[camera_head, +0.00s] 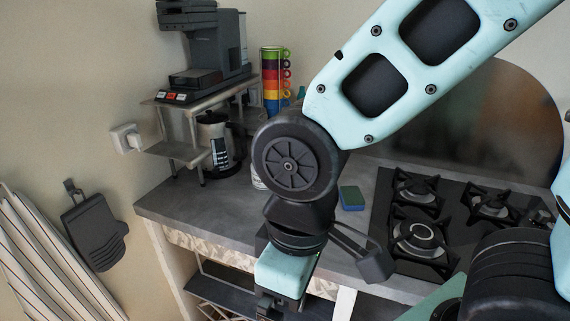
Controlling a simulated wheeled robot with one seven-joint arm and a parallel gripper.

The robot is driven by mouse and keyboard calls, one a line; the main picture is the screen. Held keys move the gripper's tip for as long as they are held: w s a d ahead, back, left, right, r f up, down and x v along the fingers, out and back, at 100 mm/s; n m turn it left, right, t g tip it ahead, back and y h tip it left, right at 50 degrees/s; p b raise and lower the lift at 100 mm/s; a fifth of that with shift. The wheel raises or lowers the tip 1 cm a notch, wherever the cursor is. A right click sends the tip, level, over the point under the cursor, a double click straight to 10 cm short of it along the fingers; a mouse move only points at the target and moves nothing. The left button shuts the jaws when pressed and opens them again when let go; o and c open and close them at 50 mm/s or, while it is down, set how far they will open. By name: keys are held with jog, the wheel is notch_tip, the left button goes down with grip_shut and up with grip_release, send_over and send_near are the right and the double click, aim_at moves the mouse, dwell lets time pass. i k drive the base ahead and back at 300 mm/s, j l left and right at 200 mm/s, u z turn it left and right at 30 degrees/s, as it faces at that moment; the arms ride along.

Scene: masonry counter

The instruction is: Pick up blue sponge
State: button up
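My arm reaches down in front of the counter. My gripper (272,308) hangs at the bottom of the picture, below and left of the sponge and apart from it. The lower part of the gripper is cut off by the picture edge, and its fingertips do not show clearly.
The black gas stove (430,215) with raised grates is right of the sponge. A coffee machine (203,50) stands on a small shelf (205,90) at the left, near stacked colourful cups (272,80) and a glass jug (216,140). The counter's left front (195,200) is clear.

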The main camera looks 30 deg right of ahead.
aim_at(352, 200)
jog(key=i+j+z, duration=0.15)
jog(key=i+z, duration=0.3)
jog(key=i+j+z, duration=0.25)
jog(key=z, duration=0.2)
